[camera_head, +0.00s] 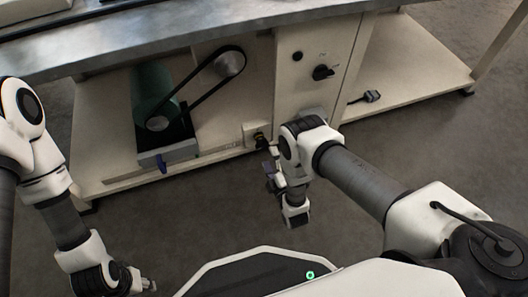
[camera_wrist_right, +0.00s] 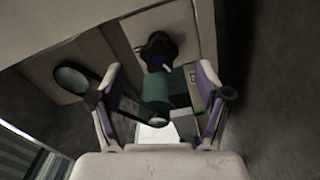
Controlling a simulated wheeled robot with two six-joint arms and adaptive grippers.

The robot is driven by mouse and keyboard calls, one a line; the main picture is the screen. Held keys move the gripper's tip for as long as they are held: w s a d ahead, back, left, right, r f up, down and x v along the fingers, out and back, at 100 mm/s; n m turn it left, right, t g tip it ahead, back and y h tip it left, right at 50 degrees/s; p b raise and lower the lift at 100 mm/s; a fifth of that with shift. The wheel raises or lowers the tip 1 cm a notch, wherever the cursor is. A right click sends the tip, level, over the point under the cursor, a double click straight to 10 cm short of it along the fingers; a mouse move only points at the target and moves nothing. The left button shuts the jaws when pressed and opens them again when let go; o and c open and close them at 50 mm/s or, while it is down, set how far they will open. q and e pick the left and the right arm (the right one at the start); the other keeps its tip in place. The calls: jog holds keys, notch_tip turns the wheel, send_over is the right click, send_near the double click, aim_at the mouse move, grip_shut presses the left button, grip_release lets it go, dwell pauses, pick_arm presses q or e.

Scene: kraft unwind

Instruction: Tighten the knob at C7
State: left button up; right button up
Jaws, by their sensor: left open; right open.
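A black lobed knob (camera_wrist_right: 158,47) on a cream plate shows in the right wrist view, ahead of and between my open fingers. It appears to be the small dark knob (camera_head: 260,138) on a cream block low on the machine in the head view. My right gripper (camera_head: 268,168) is close to this block; its fingers (camera_wrist_right: 160,75) are spread with nothing between them, and contact with the knob is not visible. My left gripper (camera_head: 148,284) is open and empty at the lower left, away from the machine. No C7 label is readable.
A green motor (camera_head: 150,88) and a belt (camera_head: 205,80) with a pulley (camera_head: 230,63) stand left of the knob. A cream panel (camera_head: 318,95) carries another black knob (camera_head: 323,72). A dark object (camera_head: 371,96) lies on the right shelf (camera_head: 415,75). The floor in front is clear.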

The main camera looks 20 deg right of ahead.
aim_at(265, 147)
jog(key=w+b, duration=0.2)
jog(key=w, duration=0.4)
jog(key=shift+a+f+b, duration=0.1)
jog(key=shift+b, duration=0.3)
jog(key=shift+w, duration=0.3)
jog(key=c, duration=1.2)
